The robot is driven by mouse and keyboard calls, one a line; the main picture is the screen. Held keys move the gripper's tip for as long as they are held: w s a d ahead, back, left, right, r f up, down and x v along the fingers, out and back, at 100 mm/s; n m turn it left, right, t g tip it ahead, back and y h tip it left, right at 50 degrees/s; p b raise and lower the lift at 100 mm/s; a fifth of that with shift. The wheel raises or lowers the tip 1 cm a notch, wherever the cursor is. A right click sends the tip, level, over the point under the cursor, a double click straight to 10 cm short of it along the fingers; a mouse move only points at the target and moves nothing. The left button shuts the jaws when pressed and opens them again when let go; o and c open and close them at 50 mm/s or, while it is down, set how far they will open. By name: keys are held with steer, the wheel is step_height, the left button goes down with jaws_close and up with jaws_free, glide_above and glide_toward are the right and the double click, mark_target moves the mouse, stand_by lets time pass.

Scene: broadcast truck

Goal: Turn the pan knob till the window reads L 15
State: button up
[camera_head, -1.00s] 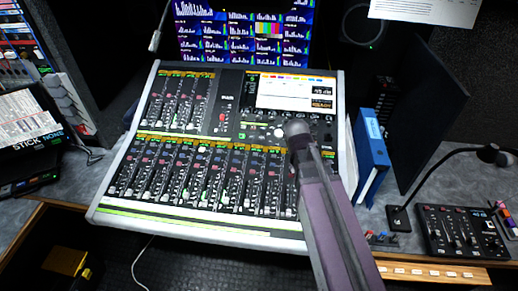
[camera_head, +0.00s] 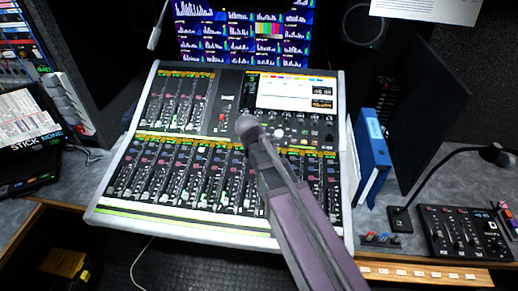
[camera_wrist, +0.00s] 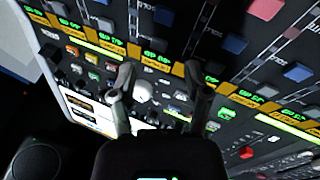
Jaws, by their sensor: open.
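A pale round knob (camera_head: 279,133) stands on the mixing console (camera_head: 150,212), below its bright screen; I take it for the pan knob. In the wrist view the pale knob (camera_wrist: 143,92) shows between the fingers of my open gripper (camera_wrist: 168,82), nearer the left finger. I cannot tell whether a finger touches it. Small dark windows with digits (camera_head: 322,103) sit at the screen's right side; their reading is too small to make out. In the head view my arm reaches over the console from the lower right, and my fingers are not clearly seen there.
Rows of faders and buttons fill the console around the knob. The lit screen (camera_head: 280,92) is behind it. A blue binder (camera_head: 371,150) stands at the right, with a small control box (camera_head: 462,232) and a lamp (camera_head: 492,153) beyond. A monitor (camera_head: 243,30) is at the back.

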steer(key=shift+w+a+r+t, duration=0.1)
steer(key=shift+w+a+t, duration=0.15)
steer(key=shift+a, duration=0.6)
steer(key=shift+w+a+r+t, duration=0.15)
steer(key=shift+w+a, duration=0.15)
steer(key=shift+a, duration=0.55)
steer(key=shift+f, duration=0.1)
steer(key=s+d+g, duration=0.1)
steer(key=s+d, duration=0.1)
steer(key=d, duration=0.2)
steer(key=s+d+g, duration=0.1)
steer(key=s+d, duration=0.1)
steer(key=d, duration=0.2)
steer(key=s+d+m+y+p, duration=0.1)
steer(key=s+d, duration=0.1)
steer(key=d, duration=0.2)
steer(key=shift+f+g, duration=0.35)
steer(key=shift+g, duration=0.05)
steer(key=s+d+y, duration=0.1)
steer(key=s+d, duration=0.1)
steer(key=d, duration=0.1)
steer(key=s+d+g+y+p, duration=0.1)
steer(key=s+d, duration=0.2)
steer(key=s+d+g+y, duration=0.1)
steer(key=s+d, duration=0.2)
steer(key=shift+s+r+m, duration=0.15)
steer(key=shift+r+m, duration=0.05)
steer(key=shift+m, duration=0.2)
stand_by(1.4)
